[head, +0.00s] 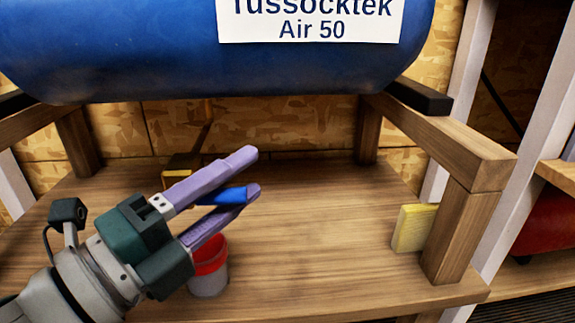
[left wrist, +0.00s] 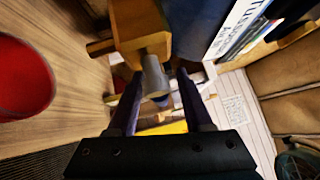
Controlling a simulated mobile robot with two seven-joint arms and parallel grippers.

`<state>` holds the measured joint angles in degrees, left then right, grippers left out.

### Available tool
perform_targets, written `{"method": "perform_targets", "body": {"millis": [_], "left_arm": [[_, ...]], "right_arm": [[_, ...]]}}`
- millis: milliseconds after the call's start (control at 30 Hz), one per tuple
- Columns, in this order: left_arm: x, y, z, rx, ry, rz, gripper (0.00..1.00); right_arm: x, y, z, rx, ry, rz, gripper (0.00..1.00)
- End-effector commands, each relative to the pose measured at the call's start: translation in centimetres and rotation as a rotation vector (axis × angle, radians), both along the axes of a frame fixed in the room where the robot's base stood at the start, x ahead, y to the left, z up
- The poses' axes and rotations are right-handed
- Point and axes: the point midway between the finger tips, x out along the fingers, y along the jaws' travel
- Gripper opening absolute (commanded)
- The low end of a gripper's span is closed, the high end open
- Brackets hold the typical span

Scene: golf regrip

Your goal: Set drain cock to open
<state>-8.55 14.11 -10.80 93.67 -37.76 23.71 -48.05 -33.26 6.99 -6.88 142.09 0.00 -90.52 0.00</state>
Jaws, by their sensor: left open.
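The drain cock has a brass-coloured body (head: 183,166) under the blue tank (head: 150,50) and a blue handle (head: 222,195). In the left wrist view its brass body (left wrist: 140,28) fills the top middle, with a grey stem (left wrist: 154,75) pointing toward the camera. My left gripper (head: 252,172) has its two purple fingers apart, with the blue handle showing between them in the head view. In the left wrist view the fingers (left wrist: 160,73) lie on either side of the stem. I cannot tell whether either finger touches the handle. My right gripper is in neither view.
A red and grey cup (head: 209,268) stands on the wooden shelf (head: 330,265) just below my left gripper. A yellow sponge (head: 413,228) leans by the right wooden post (head: 460,230). The shelf's middle is clear. A red tank (head: 546,225) is at the far right.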

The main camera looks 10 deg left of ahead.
Motion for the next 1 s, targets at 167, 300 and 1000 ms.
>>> {"method": "perform_targets", "body": {"millis": [167, 300, 1000], "left_arm": [[0.78, -0.46, 0.17, 0.000, -0.001, 0.000, 0.51], [0.80, -0.46, 0.18, -0.001, 0.000, 0.001, 0.51], [0.77, -0.43, 0.15, -0.001, 0.000, 0.001, 0.00]], "right_arm": [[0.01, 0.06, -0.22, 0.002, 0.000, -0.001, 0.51], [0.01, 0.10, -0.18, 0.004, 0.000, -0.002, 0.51], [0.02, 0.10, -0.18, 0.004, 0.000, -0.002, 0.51]]}}
